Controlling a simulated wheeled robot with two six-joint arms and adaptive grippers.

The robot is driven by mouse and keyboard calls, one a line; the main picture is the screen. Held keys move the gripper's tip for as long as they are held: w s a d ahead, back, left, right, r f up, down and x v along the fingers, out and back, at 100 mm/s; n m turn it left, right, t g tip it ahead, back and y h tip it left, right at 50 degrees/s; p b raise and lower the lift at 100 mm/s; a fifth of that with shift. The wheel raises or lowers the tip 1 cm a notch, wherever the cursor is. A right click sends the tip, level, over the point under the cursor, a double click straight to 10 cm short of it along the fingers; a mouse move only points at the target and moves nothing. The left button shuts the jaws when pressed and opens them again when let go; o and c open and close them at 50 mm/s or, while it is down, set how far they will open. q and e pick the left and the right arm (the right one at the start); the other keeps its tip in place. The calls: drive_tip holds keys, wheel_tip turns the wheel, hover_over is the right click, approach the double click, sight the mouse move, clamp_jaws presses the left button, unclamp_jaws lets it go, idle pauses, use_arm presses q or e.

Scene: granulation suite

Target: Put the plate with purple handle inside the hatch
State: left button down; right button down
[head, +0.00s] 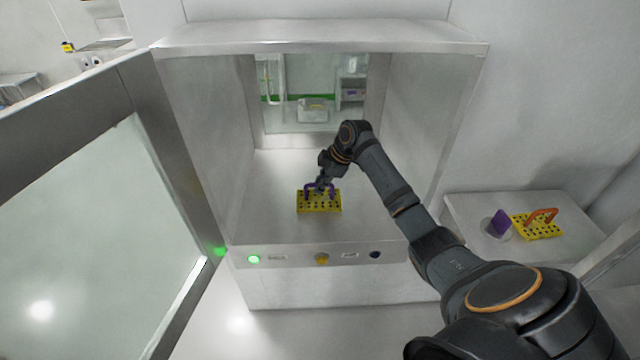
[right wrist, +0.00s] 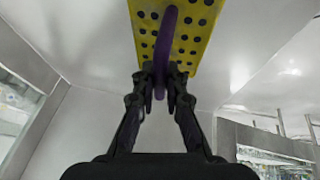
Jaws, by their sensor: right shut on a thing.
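The plate with purple handle (head: 319,206) is a yellow perforated plate inside the hatch (head: 270,220), near the front of its floor. I cannot tell whether it touches the floor. My right gripper (head: 321,184) is shut on its purple handle; in the right wrist view the handle (right wrist: 166,40) runs between the fingers (right wrist: 161,84), with the yellow plate (right wrist: 203,35) beyond it. The hatch is a pale box with an open front. Its glazed door (head: 90,235) stands swung open at the left. My left gripper is not in view.
A side table (head: 470,215) at the right holds a yellow plate with an orange handle (head: 538,224) and a purple item on a round pale base (head: 500,223). The hatch's front panel has a lit green button (head: 253,259). The hatch floor around the plate is clear.

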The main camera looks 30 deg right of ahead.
drive_tip(key=shift+f, duration=0.4)
drive_tip(key=shift+f, duration=0.1)
drive_tip(key=c, duration=1.4)
unclamp_jaws()
drive_tip(key=b+v, duration=0.2)
drive_tip(key=v, duration=1)
